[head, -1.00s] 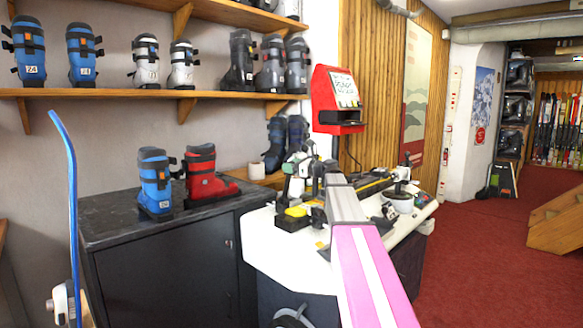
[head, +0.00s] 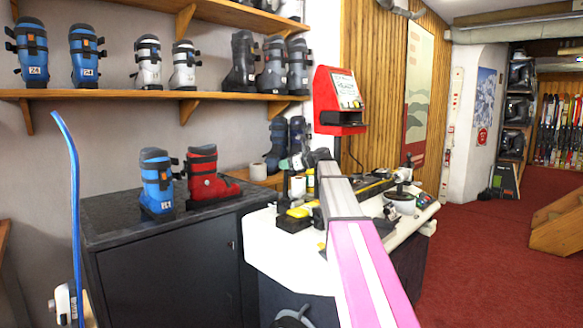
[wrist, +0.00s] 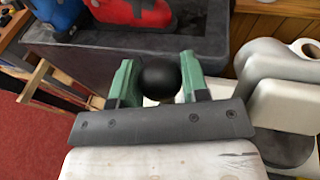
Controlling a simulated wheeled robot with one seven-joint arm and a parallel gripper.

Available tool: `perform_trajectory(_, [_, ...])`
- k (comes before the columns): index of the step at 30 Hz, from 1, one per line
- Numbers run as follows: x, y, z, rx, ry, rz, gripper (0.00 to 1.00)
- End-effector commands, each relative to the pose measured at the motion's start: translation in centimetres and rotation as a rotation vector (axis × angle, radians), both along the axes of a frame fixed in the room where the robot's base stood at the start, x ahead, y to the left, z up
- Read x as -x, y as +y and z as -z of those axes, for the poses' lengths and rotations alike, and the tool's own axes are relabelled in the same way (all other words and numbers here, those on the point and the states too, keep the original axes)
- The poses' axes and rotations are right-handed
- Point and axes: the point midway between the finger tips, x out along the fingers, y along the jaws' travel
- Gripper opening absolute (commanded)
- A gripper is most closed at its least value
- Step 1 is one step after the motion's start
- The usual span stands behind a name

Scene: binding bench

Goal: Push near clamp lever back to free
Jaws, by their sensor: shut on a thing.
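In the wrist view, my gripper (wrist: 158,74) has two green fingers on either side of a round black knob (wrist: 158,78), and is shut on it. The knob looks like the end of the clamp lever; the lever's stem below it is mostly hidden behind the grey plate of my gripper. In the head view, my gripper (head: 287,163) is small, at the far left part of the white bench, above its top. The near clamp itself is hard to make out there, partly covered by my arm.
The white bench (head: 270,238) carries a yellow-topped block (head: 297,213) and a round-based device (head: 400,190) at the right. A dark cabinet (head: 150,275) stands left with a blue boot (head: 156,185) and a red boot (head: 205,175). Red carpet (head: 490,250) is open at right.

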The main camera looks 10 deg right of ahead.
Motion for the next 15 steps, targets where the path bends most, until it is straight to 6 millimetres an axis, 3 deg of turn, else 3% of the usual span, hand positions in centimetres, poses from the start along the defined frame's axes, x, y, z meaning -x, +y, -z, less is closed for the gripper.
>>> perform_trajectory(6, [-2.0,1.4,0.0,0.08,0.107,-0.002,0.0])
perform_trajectory(15, [-2.2,1.6,0.1,0.097,0.133,0.003,0.0])
